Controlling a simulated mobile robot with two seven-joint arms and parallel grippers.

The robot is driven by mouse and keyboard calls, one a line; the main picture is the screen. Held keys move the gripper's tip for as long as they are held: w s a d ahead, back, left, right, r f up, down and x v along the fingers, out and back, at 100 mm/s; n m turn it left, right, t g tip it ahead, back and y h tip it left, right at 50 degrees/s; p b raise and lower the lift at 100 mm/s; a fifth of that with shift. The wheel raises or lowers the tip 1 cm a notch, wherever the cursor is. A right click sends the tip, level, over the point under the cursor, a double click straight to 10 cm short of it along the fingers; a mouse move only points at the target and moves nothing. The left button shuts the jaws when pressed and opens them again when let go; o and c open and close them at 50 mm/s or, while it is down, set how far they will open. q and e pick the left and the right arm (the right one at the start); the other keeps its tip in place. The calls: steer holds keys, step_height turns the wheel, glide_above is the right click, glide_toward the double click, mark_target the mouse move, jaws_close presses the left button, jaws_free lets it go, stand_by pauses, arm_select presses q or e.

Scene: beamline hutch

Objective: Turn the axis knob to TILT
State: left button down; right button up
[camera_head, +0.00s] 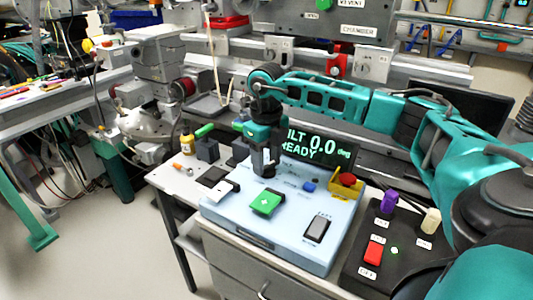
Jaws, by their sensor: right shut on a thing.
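A light blue control box (268,236) stands on the bench, its top sloping toward me. My right arm comes in from the right and its gripper (264,168) points down at the box's back left part. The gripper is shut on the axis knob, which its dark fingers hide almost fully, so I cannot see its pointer. The display (321,149) behind the box is partly covered on its left by my gripper; it shows "ILT 0.0 deg" and "EADY" in green. My left gripper is not in view.
Small bottles and blocks stand behind left.

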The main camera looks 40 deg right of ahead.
steer(key=shift+r+m, duration=0.1)
steer(key=shift+m, duration=0.3)
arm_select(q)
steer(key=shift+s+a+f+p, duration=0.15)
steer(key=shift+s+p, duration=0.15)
arm_select(e)
steer(key=shift+m, duration=0.3)
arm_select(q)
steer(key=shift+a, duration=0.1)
arm_select(e)
steer(key=o, duration=0.7)
steer(key=shift+w, duration=0.1)
steer(key=o, duration=0.4)
steer(key=shift+c, duration=0.2)
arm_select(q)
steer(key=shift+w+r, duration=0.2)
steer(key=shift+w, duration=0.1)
